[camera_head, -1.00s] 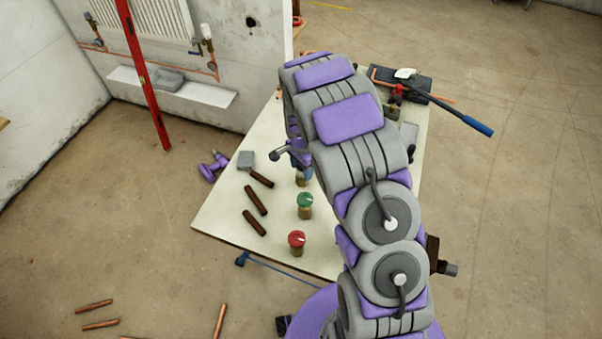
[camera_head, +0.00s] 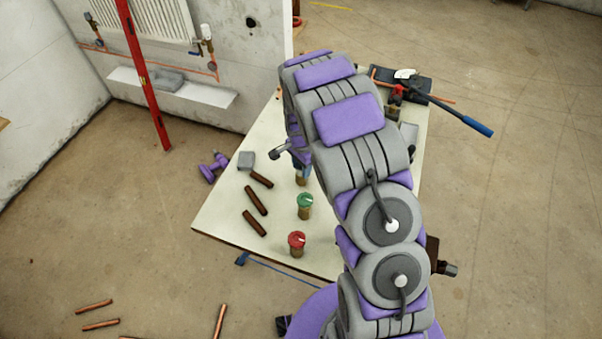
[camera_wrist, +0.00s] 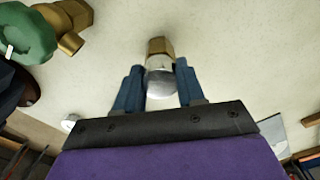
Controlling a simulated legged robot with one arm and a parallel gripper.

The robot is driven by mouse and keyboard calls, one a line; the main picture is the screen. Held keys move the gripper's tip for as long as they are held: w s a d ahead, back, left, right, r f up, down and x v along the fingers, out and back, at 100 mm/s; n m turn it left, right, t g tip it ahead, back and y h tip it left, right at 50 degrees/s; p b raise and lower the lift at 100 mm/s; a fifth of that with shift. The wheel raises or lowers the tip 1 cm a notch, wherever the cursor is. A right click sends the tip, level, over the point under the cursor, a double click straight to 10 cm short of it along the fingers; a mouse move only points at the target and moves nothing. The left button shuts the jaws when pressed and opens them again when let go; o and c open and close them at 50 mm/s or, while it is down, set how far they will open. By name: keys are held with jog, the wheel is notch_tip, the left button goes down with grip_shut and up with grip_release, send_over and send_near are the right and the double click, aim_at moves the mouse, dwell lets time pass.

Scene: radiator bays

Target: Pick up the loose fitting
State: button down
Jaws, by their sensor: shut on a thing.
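The loose fitting, with a silver round end and a brass hex end, shows in the wrist view (camera_wrist: 160,78). My gripper (camera_wrist: 160,84) has its two blue fingers closed on either side of the silver end. The brass end sticks out beyond the fingertips, over the pale table top. In the head view my gripper (camera_head: 301,161) is low over the table, partly hidden by my arm. The fitting's brass end (camera_head: 301,179) shows just below the fingers. I cannot tell whether it touches the table.
A green-topped valve (camera_head: 305,205) and a red-topped valve (camera_head: 297,242) stand nearby on the table (camera_head: 225,215). A hammer (camera_head: 247,161) and dark-handled tools (camera_head: 256,200) lie to the left. A blue-handled tool (camera_head: 463,117) reaches past the right edge. A wall stands behind.

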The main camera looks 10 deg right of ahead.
jog(key=shift+r+p, duration=0.35)
jog(key=shift+r, duration=0.75)
jog(key=shift+r, duration=0.1)
jog(key=shift+r+p, duration=0.65)
jog(key=shift+r, duration=1.55)
